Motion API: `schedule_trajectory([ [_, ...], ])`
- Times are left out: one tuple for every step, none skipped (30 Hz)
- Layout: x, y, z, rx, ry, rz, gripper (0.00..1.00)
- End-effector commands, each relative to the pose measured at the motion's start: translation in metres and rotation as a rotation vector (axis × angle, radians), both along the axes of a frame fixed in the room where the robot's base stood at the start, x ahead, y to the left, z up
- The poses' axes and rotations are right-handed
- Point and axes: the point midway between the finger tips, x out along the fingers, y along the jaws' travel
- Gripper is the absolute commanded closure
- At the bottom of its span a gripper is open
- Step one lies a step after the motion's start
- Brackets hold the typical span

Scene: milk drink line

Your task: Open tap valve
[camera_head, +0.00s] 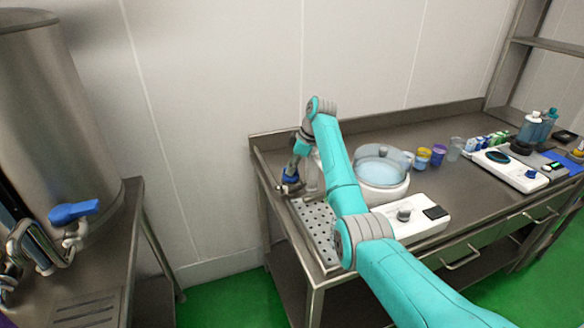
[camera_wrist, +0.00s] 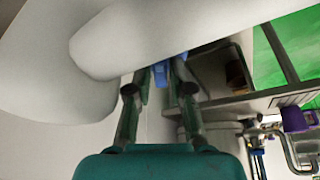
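The tap valve with a blue lever handle (camera_head: 75,212) sits on the front of a large steel tank at the left of the head view. My gripper (camera_head: 289,184) points down over the left end of the middle table, well to the right of that tap. In the wrist view my gripper's two fingers (camera_wrist: 161,78) stand apart, with something blue (camera_wrist: 160,73) showing between the tips. I cannot tell whether they hold it or it lies beyond them. A metal tap pipe (camera_wrist: 290,150) shows at the lower right of the wrist view.
The steel tank (camera_head: 45,90) stands on a steel table with a drain grate (camera_head: 88,312). A perforated tray (camera_head: 318,232), a white device with a clear bowl (camera_head: 382,170) and cups (camera_head: 438,154) occupy the middle table. Green floor (camera_head: 225,298) separates the tables. A purple cup (camera_wrist: 297,118) shows in the wrist view.

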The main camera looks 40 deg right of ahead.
Motion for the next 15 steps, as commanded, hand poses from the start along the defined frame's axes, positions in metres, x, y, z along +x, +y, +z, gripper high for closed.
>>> schedule_trajectory([
  [0.0,0.0,0.0,0.0,0.0,0.0,0.61],
  [0.0,0.0,0.0,0.0,0.0,0.0,0.61],
  [0.0,0.0,0.0,0.0,0.0,0.0,0.61],
  [0.0,0.0,0.0,0.0,0.0,0.0,0.61],
  [0.0,0.0,0.0,0.0,0.0,0.0,0.61],
  [0.0,0.0,0.0,0.0,0.0,-0.001,0.61],
  [0.0,0.0,0.0,0.0,0.0,-0.001,0.61],
  [0.0,0.0,0.0,0.0,0.0,-0.001,0.61],
  [0.0,0.0,0.0,0.0,0.0,-0.001,0.61],
  [0.0,0.0,0.001,0.0,0.0,-0.001,0.61],
  [-0.001,-0.001,0.002,0.0,0.0,-0.001,0.61],
  [-0.001,-0.002,0.005,0.0,0.0,-0.001,0.61],
  [-0.002,-0.003,0.007,-0.001,-0.001,-0.002,0.61],
  [-0.003,-0.004,0.01,0.0,-0.002,-0.002,0.61],
  [-0.004,-0.005,0.015,0.0,-0.002,-0.002,0.61],
])
